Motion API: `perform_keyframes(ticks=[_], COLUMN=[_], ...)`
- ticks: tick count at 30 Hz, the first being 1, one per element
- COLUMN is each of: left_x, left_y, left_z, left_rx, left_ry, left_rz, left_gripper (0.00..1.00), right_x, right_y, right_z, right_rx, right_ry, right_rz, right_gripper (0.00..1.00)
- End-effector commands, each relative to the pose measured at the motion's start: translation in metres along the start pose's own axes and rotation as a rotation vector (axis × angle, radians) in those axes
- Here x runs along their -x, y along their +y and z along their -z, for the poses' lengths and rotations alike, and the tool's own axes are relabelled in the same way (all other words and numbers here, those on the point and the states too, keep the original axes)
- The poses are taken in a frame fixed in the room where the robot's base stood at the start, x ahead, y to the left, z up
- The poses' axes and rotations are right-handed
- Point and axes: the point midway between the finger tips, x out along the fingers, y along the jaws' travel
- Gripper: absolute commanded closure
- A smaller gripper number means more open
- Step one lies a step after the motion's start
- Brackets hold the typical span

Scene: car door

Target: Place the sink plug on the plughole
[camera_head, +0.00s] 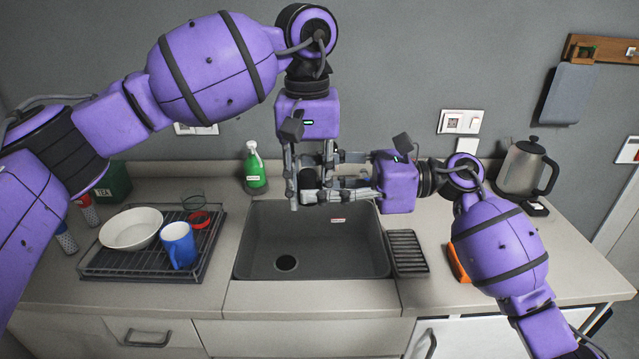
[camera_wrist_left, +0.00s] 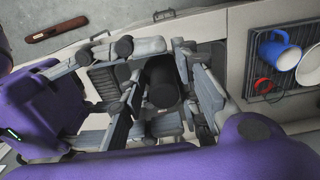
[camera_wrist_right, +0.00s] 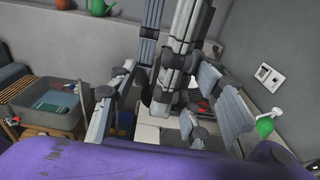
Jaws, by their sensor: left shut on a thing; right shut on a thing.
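The sink plug looks like a small black cylinder (camera_head: 306,180) held above the back edge of the sink. It also shows in the left wrist view (camera_wrist_left: 162,80) between grey fingers. My left gripper (camera_head: 309,188) points down from above and is shut on the plug. My right gripper (camera_head: 322,186) comes in from the right, its fingers crossing those of the left, and is also shut on the plug. The crossed fingers hide part of the plug, and in the right wrist view they mostly cover it. The plughole (camera_head: 286,262) is a dark round opening in the sink floor, uncovered.
The grey sink (camera_head: 340,255) is empty. A rack (camera_head: 215,262) with a white bowl (camera_head: 131,229) and blue mug (camera_head: 179,244) stands left. A green bottle (camera_head: 254,168) stands behind the sink. A kettle (camera_head: 524,168) and an orange object (camera_head: 458,263) are at right.

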Motion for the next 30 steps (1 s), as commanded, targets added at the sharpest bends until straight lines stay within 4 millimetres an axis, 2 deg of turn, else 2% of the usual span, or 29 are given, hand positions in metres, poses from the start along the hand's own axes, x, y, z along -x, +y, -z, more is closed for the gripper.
perform_keyframes(ticks=[1,4,6,19,20,22,30], left_x=[0.001,0.0011,0.0012,0.002,0.002,0.0021,0.0018], left_y=[0.0003,0.0001,-0.0002,-0.0013,-0.0013,-0.0013,-0.0006], left_z=[0.0026,0.0034,0.0042,0.0057,0.0057,0.0059,0.0047], left_rx=[0.004,0.005,0.007,0.012,0.012,0.012,0.009], left_ry=[0.009,0.011,0.013,0.014,0.014,0.015,0.014], left_rz=[-0.003,-0.004,-0.004,-0.006,-0.006,-0.006,-0.005], left_gripper=[0.94,0.94,0.94,0.94,0.94,0.94,0.94], right_x=[-0.0022,-0.0027,-0.0031,-0.0046,-0.0047,-0.0046,-0.0033], right_y=[0.0043,0.0054,0.0064,0.0079,0.0079,0.0079,0.0065], right_z=[0.0,0.0,-0.0002,-0.0001,-0.0001,-0.0002,0.0004], right_rx=[-0.002,-0.002,-0.003,-0.004,-0.005,-0.004,-0.004], right_ry=[0.0,0.0,0.0,-0.001,-0.001,-0.001,0.0], right_rz=[-0.014,-0.018,-0.021,-0.026,-0.026,-0.025,-0.021], right_gripper=[0.74,0.88,0.91,0.88,0.61,0.52,0.51])
